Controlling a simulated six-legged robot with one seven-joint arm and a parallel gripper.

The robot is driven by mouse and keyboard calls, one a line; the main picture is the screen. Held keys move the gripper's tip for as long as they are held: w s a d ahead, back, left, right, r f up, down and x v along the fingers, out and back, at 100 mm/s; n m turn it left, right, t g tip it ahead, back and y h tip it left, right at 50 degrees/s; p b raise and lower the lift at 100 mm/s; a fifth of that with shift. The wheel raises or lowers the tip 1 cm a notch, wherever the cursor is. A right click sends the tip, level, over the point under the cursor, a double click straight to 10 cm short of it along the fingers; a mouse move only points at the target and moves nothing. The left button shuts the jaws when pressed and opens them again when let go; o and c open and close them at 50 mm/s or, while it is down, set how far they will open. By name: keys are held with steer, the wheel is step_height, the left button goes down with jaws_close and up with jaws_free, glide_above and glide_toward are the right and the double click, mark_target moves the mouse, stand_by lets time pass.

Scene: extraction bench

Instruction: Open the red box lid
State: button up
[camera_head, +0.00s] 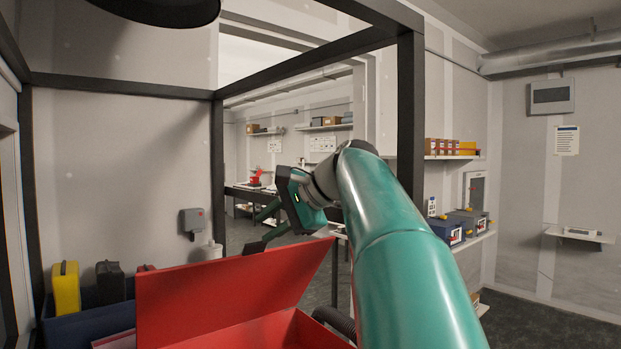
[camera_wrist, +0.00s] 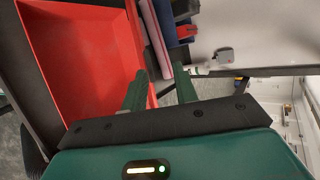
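The red box (camera_head: 289,328) is at the bottom of the head view. Its red lid (camera_head: 215,291) stands raised and tilted at the box's far side. My gripper (camera_head: 259,228) is just beyond and above the lid's top edge. In the wrist view the two green fingers (camera_wrist: 160,90) are apart, with a gap between them. A large red surface of the box or lid (camera_wrist: 85,60) fills the left of that view, and red reaches beside the left finger. I cannot tell whether a finger touches the lid.
A blue bin (camera_head: 95,320) with a yellow case (camera_head: 66,288) and a black case (camera_head: 110,283) stands left of the box. Dark frame posts (camera_head: 218,165) stand around the bench. Shelves (camera_head: 470,240) with boxes are at the right.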

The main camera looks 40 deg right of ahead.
steer(key=s+d+r, duration=0.4)
steer(key=s+r, duration=0.3)
steer(key=r, duration=0.2)
steer(key=shift+d+r, duration=0.2)
steer(key=shift+d, duration=0.1)
stand_by(1.0)
steer(key=s+d+r, duration=0.1)
steer(key=s+d, duration=0.2)
steer(key=s, duration=0.4)
steer(key=s+d+r, duration=0.2)
steer(key=s+d, duration=0.2)
steer(key=s, duration=0.3)
steer(key=shift+s, duration=0.2)
stand_by(0.5)
steer(key=shift+d, duration=0.1)
steer(key=shift+c, duration=0.4)
